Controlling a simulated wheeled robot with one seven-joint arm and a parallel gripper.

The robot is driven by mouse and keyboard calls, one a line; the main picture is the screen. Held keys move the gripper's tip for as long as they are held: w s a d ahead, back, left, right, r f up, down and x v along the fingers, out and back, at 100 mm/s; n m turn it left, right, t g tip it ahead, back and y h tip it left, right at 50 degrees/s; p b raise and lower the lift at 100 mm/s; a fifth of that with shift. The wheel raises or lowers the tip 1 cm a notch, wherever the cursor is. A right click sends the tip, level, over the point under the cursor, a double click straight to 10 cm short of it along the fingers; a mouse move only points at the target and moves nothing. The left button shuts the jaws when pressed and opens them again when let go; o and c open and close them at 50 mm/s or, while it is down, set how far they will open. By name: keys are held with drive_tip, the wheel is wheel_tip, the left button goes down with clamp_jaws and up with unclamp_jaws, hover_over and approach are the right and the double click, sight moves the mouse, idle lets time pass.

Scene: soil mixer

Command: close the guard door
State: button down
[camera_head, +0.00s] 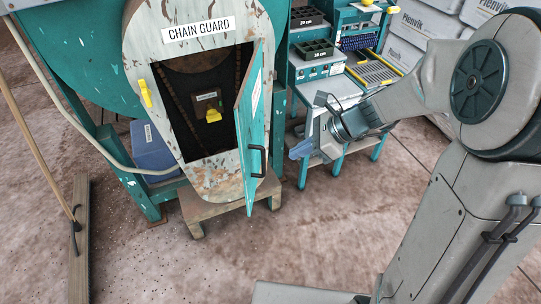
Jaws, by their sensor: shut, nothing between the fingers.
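The guard door (249,125) is a teal panel hinged at the right side of the opening in the chain guard (160,63). It stands open, swung out toward me, with a black handle (257,161) on its outer face. Inside the opening (190,125) a chain and a yellow part (213,116) show. A yellow latch (145,93) sits left of the opening. My gripper (300,150) is to the right of the door, apart from it, with its fingers shut and empty.
A teal bench with trays (318,70) stands behind my gripper. A wooden step (200,215) lies under the guard. A blue box (150,150) and a wooden beam (79,240) are at left. The front floor is clear.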

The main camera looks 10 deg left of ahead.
sight(245, 170)
drive_tip(key=shift+a+r+x, duration=0.35)
drive_tip(key=shift+x, duration=1.7)
drive_tip(key=shift+a+r+x, duration=0.3)
drive_tip(key=shift+x, duration=1.8)
drive_tip(key=shift+a+r+x, duration=0.35)
drive_tip(key=shift+x, duration=1.7)
drive_tip(key=shift+a, duration=0.1)
